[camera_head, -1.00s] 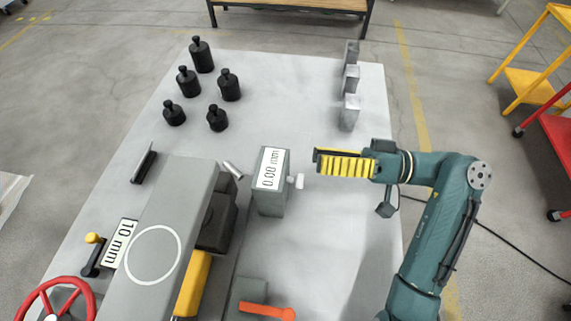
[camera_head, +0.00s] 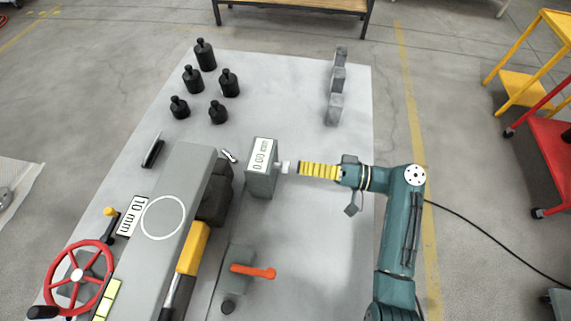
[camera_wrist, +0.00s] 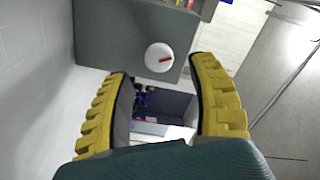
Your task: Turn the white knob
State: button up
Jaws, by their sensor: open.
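The white knob (camera_head: 285,167) sticks out from the right side of the grey gauge box (camera_head: 261,182), whose label reads 0.00 mm. I cannot tell whether a finger touches the knob.
A grey machine with a red handwheel (camera_head: 78,278) stands at the left. An orange lever (camera_head: 253,271) is in front of the box. Several black weights (camera_head: 205,56) and grey blocks (camera_head: 334,110) stand at the back. The table (camera_head: 285,90) is clear between them.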

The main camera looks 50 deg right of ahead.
aim_at(286, 166)
jog(key=x, duration=0.4)
jog(key=shift+w+a, duration=0.15)
jog(key=shift+w, duration=0.1)
jog(key=shift+c, duration=0.2)
grip_shut()
